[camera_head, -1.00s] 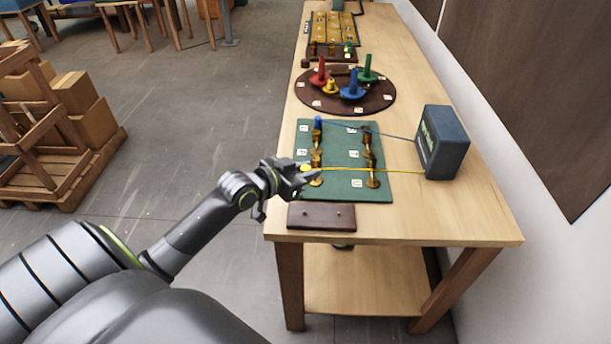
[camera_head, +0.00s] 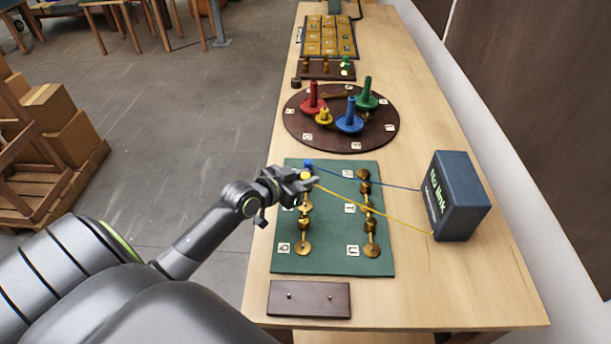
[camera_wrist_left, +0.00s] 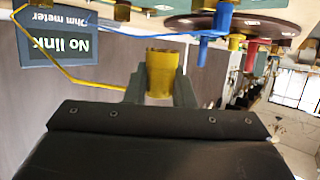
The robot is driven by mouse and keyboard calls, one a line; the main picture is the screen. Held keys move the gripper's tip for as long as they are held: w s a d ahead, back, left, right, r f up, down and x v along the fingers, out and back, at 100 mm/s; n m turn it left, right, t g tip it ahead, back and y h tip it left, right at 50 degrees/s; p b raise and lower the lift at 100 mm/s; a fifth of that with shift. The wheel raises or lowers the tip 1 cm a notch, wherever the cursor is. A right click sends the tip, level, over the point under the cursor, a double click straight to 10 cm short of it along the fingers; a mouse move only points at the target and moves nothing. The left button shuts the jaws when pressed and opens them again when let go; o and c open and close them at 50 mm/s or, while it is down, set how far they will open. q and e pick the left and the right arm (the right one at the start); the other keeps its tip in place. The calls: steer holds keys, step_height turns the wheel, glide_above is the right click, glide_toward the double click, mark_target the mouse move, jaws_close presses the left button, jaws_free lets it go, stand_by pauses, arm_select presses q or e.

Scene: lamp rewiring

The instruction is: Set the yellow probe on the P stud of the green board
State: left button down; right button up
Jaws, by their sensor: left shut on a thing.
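My left gripper (camera_head: 304,184) is shut on the yellow probe (camera_head: 305,175), over the upper left part of the green board (camera_head: 330,262). In the left wrist view the yellow probe (camera_wrist_left: 160,72) sits between the two fingers, and its yellow wire runs to the meter. The green board has brass studs in two columns with small white letter tiles. The blue probe (camera_head: 308,163) is at the board's far left, just beyond the gripper. The gripper hides part of the left column. I cannot pick out the P tile.
The ohm meter (camera_head: 455,197) stands right of the board, and its screen (camera_wrist_left: 60,42) reads "No link". Blue and yellow wires cross from it. A round brown tray (camera_head: 340,145) with coloured pegs lies beyond. A brown block (camera_head: 309,299) lies in front. Bare tabletop is at the right.

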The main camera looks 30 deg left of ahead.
mark_target(305, 203)
arm_select(q)
steer(key=shift+s+d+f+b, duration=0.15)
steer(key=shift+f+b, duration=0.15)
steer(key=shift+f, duration=0.15)
steer(key=shift+f+b, duration=0.35)
step_height(305, 203, down, 4)
steer(key=b, duration=0.4)
steer(key=shift+f, duration=0.35)
steer(key=shift+f+b, duration=0.55)
steer(key=shift+b, duration=0.05)
